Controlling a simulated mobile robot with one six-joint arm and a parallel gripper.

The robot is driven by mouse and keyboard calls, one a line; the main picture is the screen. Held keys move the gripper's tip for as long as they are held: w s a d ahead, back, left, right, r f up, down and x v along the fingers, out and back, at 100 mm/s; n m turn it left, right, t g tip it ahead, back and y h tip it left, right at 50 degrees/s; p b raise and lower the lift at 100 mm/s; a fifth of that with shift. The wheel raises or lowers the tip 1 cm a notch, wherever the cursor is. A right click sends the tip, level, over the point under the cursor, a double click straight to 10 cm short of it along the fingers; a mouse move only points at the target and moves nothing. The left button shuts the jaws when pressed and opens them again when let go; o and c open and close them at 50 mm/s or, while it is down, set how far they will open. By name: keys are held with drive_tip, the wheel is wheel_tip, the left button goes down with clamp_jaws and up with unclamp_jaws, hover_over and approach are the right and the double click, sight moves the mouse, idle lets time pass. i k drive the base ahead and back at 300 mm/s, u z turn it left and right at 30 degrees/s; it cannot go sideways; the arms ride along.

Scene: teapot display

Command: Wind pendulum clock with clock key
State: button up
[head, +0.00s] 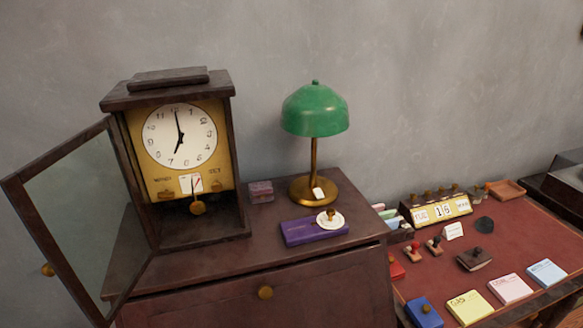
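The pendulum clock (226,120) stands on the left of a dark wooden cabinet. Its glass door (62,190) is swung open to the left. The white dial (179,136) reads about seven o'clock. The brass pendulum bob (198,208) hangs below it, in front of a small white card (190,184). A small brass-brown item (331,213) lies on a white round dish (338,223) on a purple box; it is too small to tell whether it is the clock key. My gripper is not in view.
The cabinet top (200,262) has bare room in front of the clock. A green lamp (315,112), a purple box (300,235) and a small mauve box (261,191) stand right of the clock. A red-topped desk (515,240) at right holds stamps, note pads and a calendar (442,211).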

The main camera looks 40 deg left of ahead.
sight(166, 194)
drive_tip(key=z, duration=0.05)
drive_tip(key=k, duration=2.05)
drive_tip(key=u, duration=1.15)
drive_tip(key=i, duration=1.65)
drive_tip(key=u, duration=0.05)
